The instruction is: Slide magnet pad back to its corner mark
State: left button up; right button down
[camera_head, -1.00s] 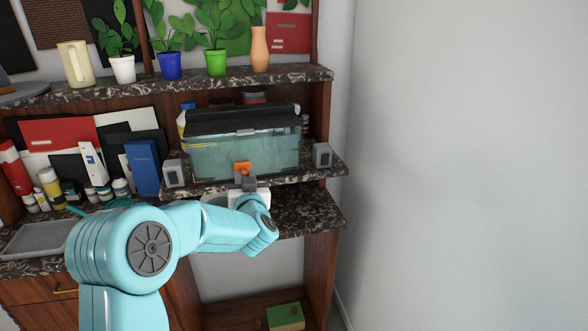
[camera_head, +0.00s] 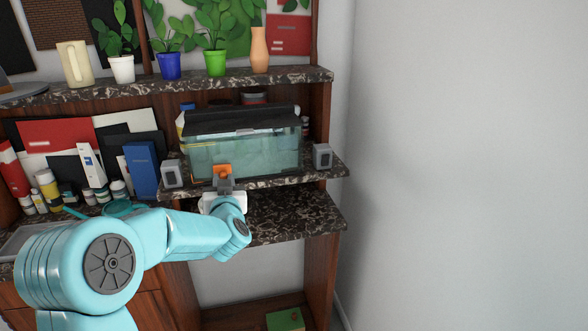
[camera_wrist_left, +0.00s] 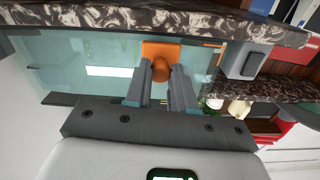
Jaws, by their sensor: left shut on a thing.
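The orange magnet pad (camera_head: 222,171) is against the lower front glass of the fish tank (camera_head: 245,155), left of its middle. My left gripper (camera_head: 225,184) is shut on it. In the left wrist view the gripper fingers (camera_wrist_left: 161,88) close around the pad's round orange knob, and the pad's square plate (camera_wrist_left: 159,49) lies at the glass. A thin orange corner mark (camera_wrist_left: 213,44) shows on the glass to the right of the pad in that view, apart from it. My right gripper is not in view.
A grey box (camera_head: 172,174) stands by the tank's left end and another (camera_head: 322,156) by its right end. The marble shelf edge (camera_head: 265,184) runs just below the tank. Potted plants stand on the shelf above.

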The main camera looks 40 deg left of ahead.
pick_arm(q)
jog(key=shift+s+a+f+b, duration=0.25)
jog(key=shift+s+a+b, duration=0.2)
jog(key=shift+s+a, duration=0.25)
jog(key=shift+s+a+f+b, duration=0.2)
jog(key=shift+s+a+b, duration=0.3)
jog(key=shift+s, duration=0.3)
jog(key=shift+s+a, duration=0.3)
jog(key=shift+s, duration=0.05)
jog(key=shift+s+a+f+b, duration=0.1)
jog(key=shift+s+a+b, duration=0.3)
jog(key=shift+b, duration=0.2)
jog(key=o, duration=0.9)
jog(key=shift+o, duration=0.4)
jog(key=shift+a, duration=0.15)
jog(key=b+v, duration=0.1)
jog(key=v, duration=0.6)
jog(key=shift+r, duration=0.3)
